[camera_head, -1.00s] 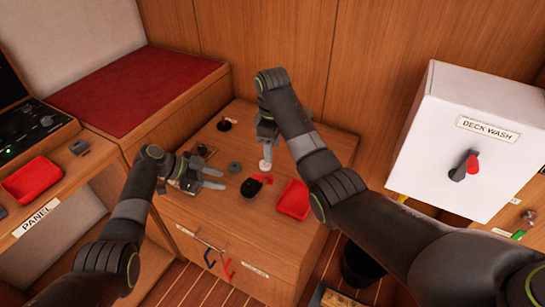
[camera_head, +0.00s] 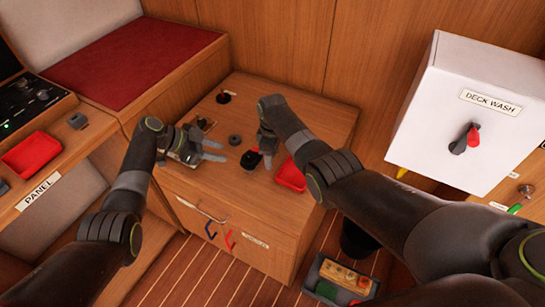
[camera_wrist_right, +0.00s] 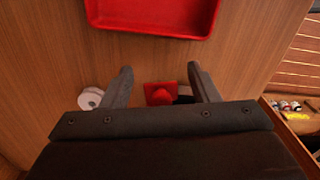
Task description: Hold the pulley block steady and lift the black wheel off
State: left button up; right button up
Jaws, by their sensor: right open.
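A black round piece (camera_head: 250,159) lies on the wooden cabinet top. A red piece (camera_wrist_right: 160,93) lies beside it; whether they are joined, and which is the pulley block, I cannot tell. In the right wrist view the red piece shows between the fingers of my right gripper (camera_wrist_right: 158,88), which is open and empty, with a dark part partly hidden near its right finger. In the head view my right arm partly covers this spot. My left gripper (camera_head: 216,152) is open, its fingers pointing right, just left of the black piece.
A red tray (camera_head: 291,176) lies right of the pieces. A grey ring (camera_head: 235,140) and a black knob-like thing (camera_head: 223,97) are farther back. A white disc (camera_wrist_right: 90,98) lies beside my right gripper's left finger. The white deck wash box (camera_head: 455,125) stands at right.

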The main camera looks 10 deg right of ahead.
jog(key=shift+f, duration=0.65)
jog(key=shift+c, duration=0.2)
grip_shut()
pick_arm(q)
jog(key=o, duration=0.4)
jog(key=shift+d, duration=0.15)
notch_tip(320, 180, up, 3)
jog(key=n+y, duration=0.2)
jog(key=y, duration=0.4)
send_over(247, 157)
jog(key=a, duration=0.1)
jog(key=shift+s, duration=0.15)
jog(key=shift+n+y, duration=0.5)
jog(key=shift+y, duration=0.1)
jog(key=shift+s+a+f+x, duration=0.1)
jog(key=shift+a+x, duration=0.1)
jog(key=shift+x, duration=1.05)
jog(key=shift+s+a+f+x, duration=0.1)
jog(key=shift+a+x, duration=0.15)
jog(key=shift+x, duration=1.05)
jog(key=shift+s+a+x, duration=0.1)
jog(key=shift+a+x, duration=0.1)
jog(key=shift+x, duration=1.05)
